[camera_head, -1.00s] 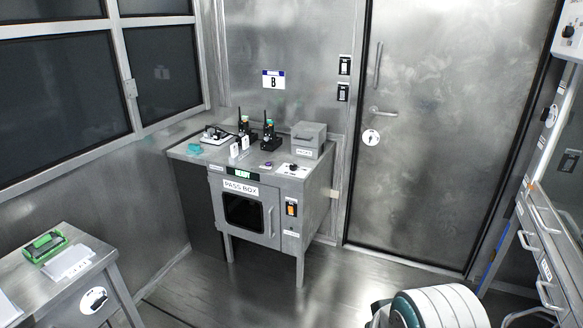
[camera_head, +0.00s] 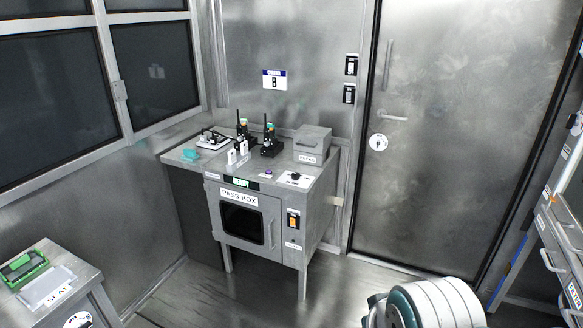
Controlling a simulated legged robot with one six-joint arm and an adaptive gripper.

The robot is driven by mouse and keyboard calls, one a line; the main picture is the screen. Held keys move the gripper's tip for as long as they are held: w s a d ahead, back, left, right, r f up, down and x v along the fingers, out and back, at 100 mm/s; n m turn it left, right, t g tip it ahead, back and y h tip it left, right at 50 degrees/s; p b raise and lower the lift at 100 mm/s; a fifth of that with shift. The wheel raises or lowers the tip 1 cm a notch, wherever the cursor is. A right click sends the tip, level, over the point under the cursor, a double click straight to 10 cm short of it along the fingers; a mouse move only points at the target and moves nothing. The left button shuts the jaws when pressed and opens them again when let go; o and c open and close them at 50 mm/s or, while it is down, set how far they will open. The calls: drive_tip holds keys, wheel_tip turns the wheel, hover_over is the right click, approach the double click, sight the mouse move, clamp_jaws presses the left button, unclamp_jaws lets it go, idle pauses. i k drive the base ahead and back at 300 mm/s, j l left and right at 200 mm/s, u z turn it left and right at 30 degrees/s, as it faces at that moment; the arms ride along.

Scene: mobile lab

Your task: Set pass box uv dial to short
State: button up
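The pass box (camera_head: 262,250) is a grey metal cabinet with a dark window in its door, standing in the back corner. A white plate with a small black dial (camera_head: 295,176) lies on its top near the front right; it looks like the UV dial, but its markings and pointer are too small to read. A lit green display (camera_head: 241,182) is above the PASS BOX label. An orange switch (camera_head: 293,221) is on the front right panel. My gripper's fingers are not in view; only a white and teal part of my arm shows at the bottom right, well short of the box.
Radios (camera_head: 270,141), a grey lidded box (camera_head: 312,143) and a small purple item (camera_head: 267,172) stand on the pass box top. A side table (camera_head: 88,290) is at lower left, a drawer unit (camera_head: 565,245) at right. The floor before the box looks clear.

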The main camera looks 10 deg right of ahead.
sight(295, 176)
drive_tip(key=i+l, duration=0.1)
drive_tip(key=i, duration=0.5)
drive_tip(key=i+u, duration=0.1)
drive_tip(key=i, duration=0.5)
drive_tip(key=i+l, duration=0.2)
drive_tip(key=i, duration=0.4)
drive_tip(key=i+l, duration=0.15)
drive_tip(key=i, duration=0.45)
drive_tip(key=j+u, duration=0.05)
